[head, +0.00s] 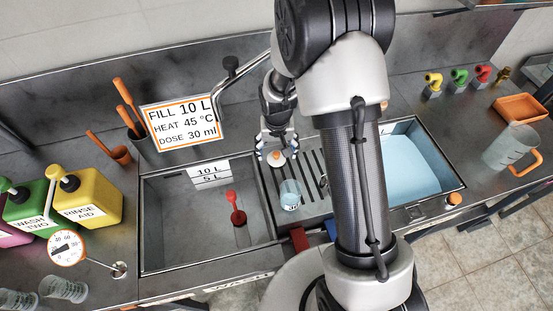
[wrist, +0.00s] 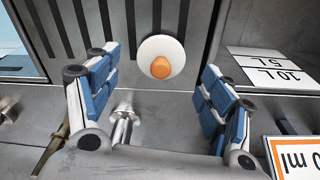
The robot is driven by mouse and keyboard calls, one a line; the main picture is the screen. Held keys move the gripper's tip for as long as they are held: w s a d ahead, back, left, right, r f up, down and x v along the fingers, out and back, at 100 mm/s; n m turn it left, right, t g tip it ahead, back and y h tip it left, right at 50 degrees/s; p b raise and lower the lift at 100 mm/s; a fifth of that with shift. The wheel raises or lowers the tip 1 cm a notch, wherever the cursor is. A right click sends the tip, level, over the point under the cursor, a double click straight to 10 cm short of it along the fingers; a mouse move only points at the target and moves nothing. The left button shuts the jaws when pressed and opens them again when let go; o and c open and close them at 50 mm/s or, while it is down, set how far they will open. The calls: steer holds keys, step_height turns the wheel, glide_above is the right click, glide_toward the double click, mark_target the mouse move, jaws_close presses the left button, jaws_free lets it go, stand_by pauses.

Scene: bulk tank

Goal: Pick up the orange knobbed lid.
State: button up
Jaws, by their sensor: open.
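The orange knobbed lid is a small white disc with a round orange knob (wrist: 162,67). It lies on the metal near the back end of the slotted drainboard between the two basins. In the head view the lid (head: 277,160) shows just under my gripper (head: 276,152). In the wrist view my gripper (wrist: 158,72) is open, with blue-padded fingers spread wide to the left and right of the lid. The lid appears a little beyond the fingertips, roughly centred between them. No contact shows.
A clear cup (head: 290,196) stands on the drainboard in front of the lid. The left basin (head: 165,235) holds a red tool (head: 237,210); the right basin holds blue water (head: 408,165). A faucet pipe (head: 238,80) and a dosing sign (head: 181,122) stand behind and left.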

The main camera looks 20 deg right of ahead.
mark_target(275, 158)
steer(key=f, duration=0.3)
steer(key=shift+w, duration=0.2)
steer(key=shift+r, duration=0.1)
steer(key=c, duration=1)
